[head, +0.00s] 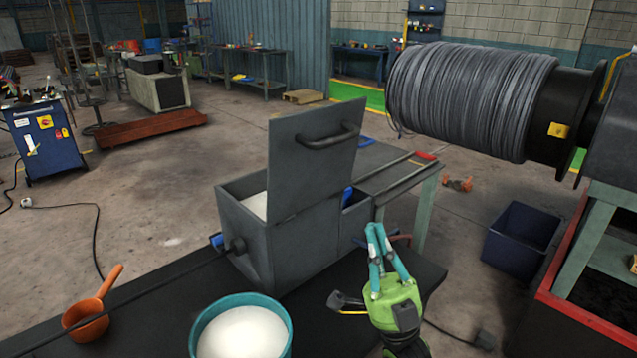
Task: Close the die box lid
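The grey die box (303,250) stands on a dark bench top. Its lid (300,185) is open and stands roughly upright above the box. A dark bar handle (330,137) is on the lid face turned to me. White powder (256,205) shows in the compartment left of the lid. My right gripper (375,229), green with teal fingers, is in front of the box and to the right of it, below the lid handle in the picture. Its fingertips are together with nothing seen between them, and it looks apart from the lid. My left gripper is out of view.
A teal bucket of white powder (243,336) and an orange scoop (90,318) are on the bench at the front left. A wire rod runs into the box's left side. A large wire drum (475,98) stands at the right, above a blue bin (520,240).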

